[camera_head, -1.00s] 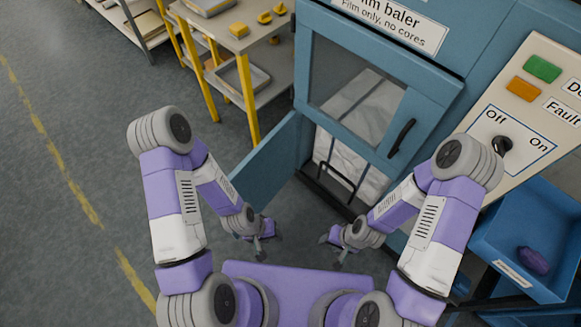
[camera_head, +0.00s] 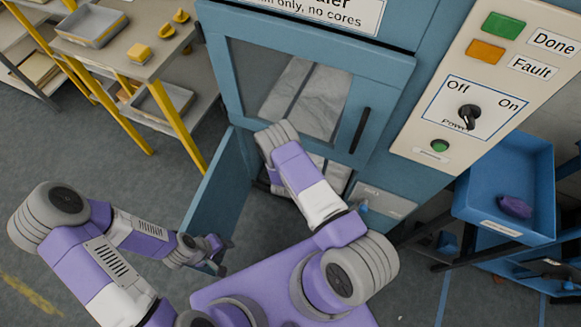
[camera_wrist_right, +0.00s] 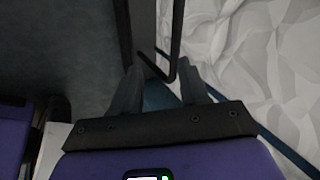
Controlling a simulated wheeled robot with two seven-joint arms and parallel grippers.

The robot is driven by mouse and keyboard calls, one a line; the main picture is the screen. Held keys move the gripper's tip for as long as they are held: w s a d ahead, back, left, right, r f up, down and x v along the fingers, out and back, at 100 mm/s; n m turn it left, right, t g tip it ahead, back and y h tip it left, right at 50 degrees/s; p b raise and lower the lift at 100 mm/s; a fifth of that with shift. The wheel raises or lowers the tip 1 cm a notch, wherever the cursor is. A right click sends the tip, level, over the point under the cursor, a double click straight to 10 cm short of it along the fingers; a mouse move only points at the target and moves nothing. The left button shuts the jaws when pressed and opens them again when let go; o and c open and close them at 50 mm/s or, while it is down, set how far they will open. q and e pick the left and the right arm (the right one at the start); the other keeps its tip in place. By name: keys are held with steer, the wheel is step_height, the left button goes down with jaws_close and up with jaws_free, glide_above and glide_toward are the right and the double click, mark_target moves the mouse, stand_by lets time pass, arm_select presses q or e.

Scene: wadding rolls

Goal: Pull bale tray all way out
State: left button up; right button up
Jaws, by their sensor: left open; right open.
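The white-wrapped bale (camera_head: 305,95) stands inside the blue film baler, seen through its window and in the lower opening. It fills the right side of the right wrist view (camera_wrist_right: 260,70). A black bar handle (camera_wrist_right: 176,35), apparently the bale tray's, runs down to a bent corner between my right fingertips. My right gripper (camera_wrist_right: 160,82) is open around the handle's near end; whether it touches is unclear. My right arm hides that gripper and most of the tray in the head view. My left gripper (camera_head: 217,262) is open and empty, low in front of the baler.
The lower blue door (camera_head: 218,190) stands open on the left of the opening. A yellow-legged bench (camera_head: 125,60) is further left. A control panel (camera_head: 480,100) and a blue bin (camera_head: 510,190) with a purple lump (camera_head: 515,207) are right.

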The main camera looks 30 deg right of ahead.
arm_select(q)
steer(key=f+b, duration=0.2)
steer(key=w+f+b, duration=0.1)
steer(key=f+b, duration=0.1)
steer(key=shift+f, duration=0.1)
arm_select(e)
steer(key=w+d+f+m, duration=0.2)
steer(key=w+d+f, duration=0.2)
steer(key=f, duration=0.3)
steer(key=shift+w+t+h, duration=0.3)
steer(key=shift+w+h, duration=0.1)
steer(key=shift+w, duration=0.5)
jaws_close()
